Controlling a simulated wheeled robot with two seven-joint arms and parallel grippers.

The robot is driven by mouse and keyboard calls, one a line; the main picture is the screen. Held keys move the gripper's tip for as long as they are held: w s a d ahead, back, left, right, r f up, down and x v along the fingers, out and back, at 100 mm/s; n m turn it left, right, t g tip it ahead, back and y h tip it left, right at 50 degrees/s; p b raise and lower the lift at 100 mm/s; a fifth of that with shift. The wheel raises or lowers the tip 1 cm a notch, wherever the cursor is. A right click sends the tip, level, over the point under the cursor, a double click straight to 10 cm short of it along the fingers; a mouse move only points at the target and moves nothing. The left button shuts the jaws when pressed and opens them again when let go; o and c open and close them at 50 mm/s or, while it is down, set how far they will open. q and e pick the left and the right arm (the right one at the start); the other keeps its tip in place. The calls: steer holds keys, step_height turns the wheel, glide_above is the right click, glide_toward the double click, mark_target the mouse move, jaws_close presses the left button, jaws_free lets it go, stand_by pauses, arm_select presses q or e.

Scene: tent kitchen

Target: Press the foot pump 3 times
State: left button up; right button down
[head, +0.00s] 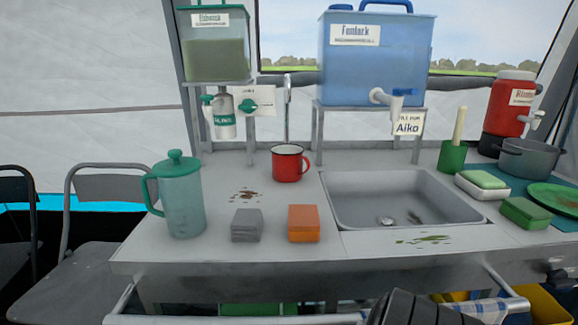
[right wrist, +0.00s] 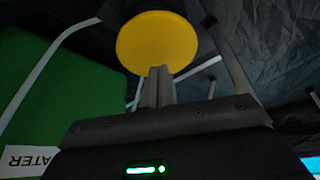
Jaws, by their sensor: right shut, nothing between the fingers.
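In the right wrist view a round yellow disc (right wrist: 158,38), which looks like the foot pump's pad, lies just beyond my right gripper (right wrist: 158,72). The gripper's fingers are shut together with nothing between them and point at the disc's near edge. I cannot tell whether the fingertips touch it. The rest of the pump is hidden or too dark to make out. In the head view the pump cannot be made out; only a dark part of my right arm shows at the bottom edge. My left gripper is in neither view.
A green container (right wrist: 50,85) labelled "ATER" stands left of the disc, with pale frame bars nearby. Above, the sink table (head: 230,265) holds a sink (head: 345,200), a jug (head: 183,205), a red mug (head: 288,165) and sponges. A towel (head: 490,310) hangs at the front rail.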

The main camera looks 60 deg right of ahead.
steer(key=shift+f, duration=0.25)
steer(key=shift+f+b, duration=2)
steer(key=shift+f, duration=0.5)
steer(key=shift+r, duration=0.1)
step_height(320, 180, up, 5)
steer(key=p, duration=0.6)
steer(key=shift+r, duration=0.2)
steer(key=shift+f, duration=0.15)
